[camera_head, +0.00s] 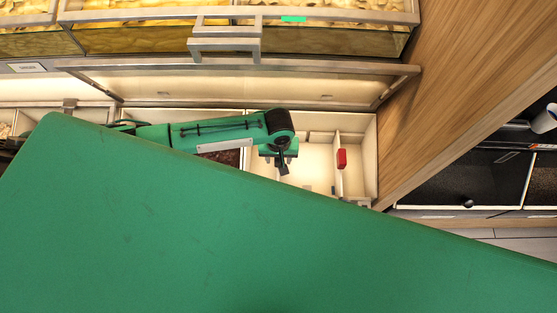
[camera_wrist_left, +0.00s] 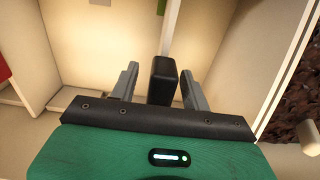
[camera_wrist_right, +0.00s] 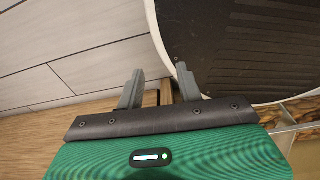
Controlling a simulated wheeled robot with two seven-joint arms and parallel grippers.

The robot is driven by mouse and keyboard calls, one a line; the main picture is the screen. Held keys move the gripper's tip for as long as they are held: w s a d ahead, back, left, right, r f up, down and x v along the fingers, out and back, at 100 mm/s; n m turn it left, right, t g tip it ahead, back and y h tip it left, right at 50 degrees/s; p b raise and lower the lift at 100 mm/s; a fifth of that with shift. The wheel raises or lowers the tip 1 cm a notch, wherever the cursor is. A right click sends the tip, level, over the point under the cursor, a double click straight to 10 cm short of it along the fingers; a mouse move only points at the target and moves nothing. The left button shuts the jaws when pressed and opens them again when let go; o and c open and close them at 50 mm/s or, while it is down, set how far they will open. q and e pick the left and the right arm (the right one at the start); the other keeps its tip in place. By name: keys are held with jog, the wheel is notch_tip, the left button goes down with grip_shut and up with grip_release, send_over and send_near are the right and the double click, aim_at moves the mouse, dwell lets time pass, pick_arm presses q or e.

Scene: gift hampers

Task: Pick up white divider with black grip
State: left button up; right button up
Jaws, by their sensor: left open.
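The white divider (camera_wrist_left: 171,28) stands upright in a white drawer compartment. Its black grip (camera_wrist_left: 162,80) sits between the fingers of my open left gripper (camera_wrist_left: 160,84) in the left wrist view, with a gap on each side. In the head view my left gripper (camera_head: 281,163) points down into the drawer and hides most of this divider. My right gripper (camera_wrist_right: 160,85) shows only in its wrist view, open and with nothing held, near a large dark, pale-rimmed surface.
A divider with a red grip (camera_head: 342,159) stands to the right in the same drawer (camera_head: 372,150). Dark brown contents (camera_wrist_left: 302,95) lie in the neighbouring compartment. A glass-fronted case (camera_head: 240,40) is behind, and a wooden panel (camera_head: 450,90) rises on the right.

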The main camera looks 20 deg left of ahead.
pick_arm(q)
jog(key=shift+f, duration=1.05)
grip_shut()
pick_arm(e)
jog(key=shift+s+d+r, duration=0.15)
jog(key=shift+s+d, duration=0.15)
jog(key=shift+s, duration=0.15)
pick_arm(q)
jog(key=shift+r, duration=0.15)
pick_arm(e)
jog(key=shift+a, duration=0.25)
